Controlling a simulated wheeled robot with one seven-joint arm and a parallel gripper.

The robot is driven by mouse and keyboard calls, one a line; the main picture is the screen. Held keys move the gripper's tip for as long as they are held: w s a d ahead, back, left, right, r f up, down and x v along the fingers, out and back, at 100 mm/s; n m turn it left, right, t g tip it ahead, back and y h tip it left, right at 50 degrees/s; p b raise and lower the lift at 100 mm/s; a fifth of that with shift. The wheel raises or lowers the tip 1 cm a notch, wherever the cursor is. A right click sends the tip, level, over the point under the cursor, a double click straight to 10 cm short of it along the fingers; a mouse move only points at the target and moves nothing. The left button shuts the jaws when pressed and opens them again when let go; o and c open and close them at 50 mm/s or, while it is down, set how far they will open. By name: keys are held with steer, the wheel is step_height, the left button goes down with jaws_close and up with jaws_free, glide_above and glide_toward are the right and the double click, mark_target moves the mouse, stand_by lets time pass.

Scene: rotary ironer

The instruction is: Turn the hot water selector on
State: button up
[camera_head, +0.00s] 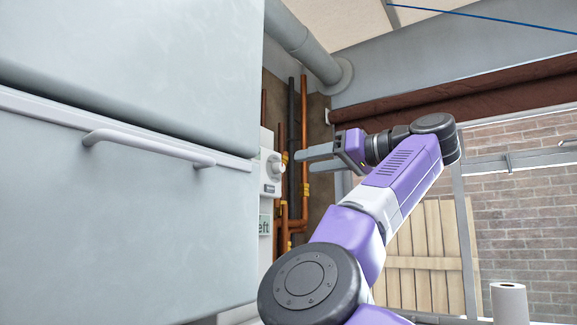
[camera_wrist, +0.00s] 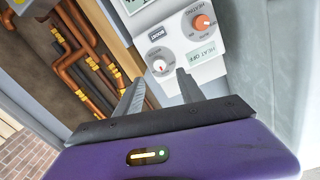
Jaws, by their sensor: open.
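A white control box (camera_wrist: 190,50) carries two round knobs. The white knob (camera_wrist: 160,67) has a small red mark, and the other knob (camera_wrist: 202,22) is orange-red with a label that seems to read HEATING. The white knob's own label is too small to read. In the head view the box (camera_head: 267,160) is on the wall beyond the large panel, with the white knob (camera_head: 276,167) facing right. My gripper (camera_head: 303,160) is open and empty, just right of that knob with a small gap. In the wrist view its fingertips (camera_wrist: 158,76) lie either side of the white knob.
Copper pipes (camera_head: 303,130) run vertically behind my gripper. A large grey-blue panel with a bar handle (camera_head: 150,145) fills the left. A paper roll (camera_head: 509,300) stands at lower right.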

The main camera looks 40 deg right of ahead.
mark_target(282, 166)
steer(key=w, duration=0.2)
steer(key=w+p, duration=0.1)
steer(key=w, duration=0.1)
steer(key=w+a+p, duration=0.1)
steer(key=w, duration=0.1)
steer(key=shift+r, duration=0.15)
steer(key=shift+w, duration=0.6)
jaws_close()
